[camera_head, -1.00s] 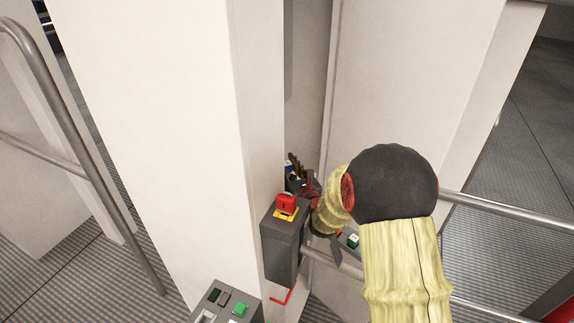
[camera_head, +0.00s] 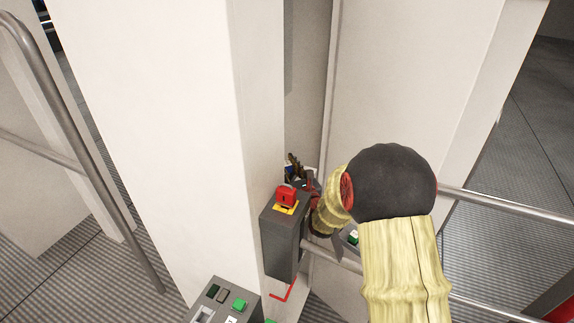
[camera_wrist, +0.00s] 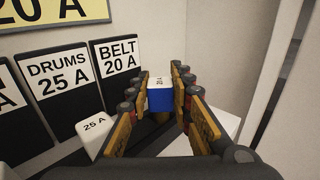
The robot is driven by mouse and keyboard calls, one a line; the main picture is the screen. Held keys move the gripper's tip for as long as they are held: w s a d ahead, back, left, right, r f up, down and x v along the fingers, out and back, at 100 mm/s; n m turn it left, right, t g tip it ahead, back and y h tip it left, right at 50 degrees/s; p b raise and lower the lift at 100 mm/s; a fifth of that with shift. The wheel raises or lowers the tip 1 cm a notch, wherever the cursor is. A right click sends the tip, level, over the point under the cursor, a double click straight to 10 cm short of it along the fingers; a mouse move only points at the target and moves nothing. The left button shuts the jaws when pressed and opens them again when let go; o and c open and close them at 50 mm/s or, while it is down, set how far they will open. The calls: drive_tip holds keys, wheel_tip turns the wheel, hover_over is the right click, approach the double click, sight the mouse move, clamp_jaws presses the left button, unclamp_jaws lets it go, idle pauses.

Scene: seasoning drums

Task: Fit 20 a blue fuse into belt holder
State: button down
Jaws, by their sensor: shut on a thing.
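In the wrist view my gripper (camera_wrist: 159,90) is shut on the blue fuse (camera_wrist: 159,101), a blue block with a white top bearing a small mark. The fuse sits between the fingertips, to the right of and in front of the black-and-white BELT 20 A label (camera_wrist: 117,63). The belt holder is not clearly visible; the fingers and fuse cover the area below the label. I cannot tell whether the fuse touches a holder. In the head view my gripper (camera_head: 297,172) is small and partly hidden behind the grey box by the white column.
A white 25 A fuse (camera_wrist: 97,136) stands left of my fingers, below the DRUMS 25 A label (camera_wrist: 60,78). A pale wall rises close on the right. In the head view, a grey box with a red switch (camera_head: 286,195) stands in front of my gripper.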

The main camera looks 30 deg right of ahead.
sight(287, 163)
drive_tip(key=shift+f+b, duration=0.4)
drive_tip(key=shift+f, duration=0.1)
drive_tip(key=c, duration=1.5)
unclamp_jaws()
wheel_tip(287, 163, up, 10)
drive_tip(key=shift+r, duration=0.1)
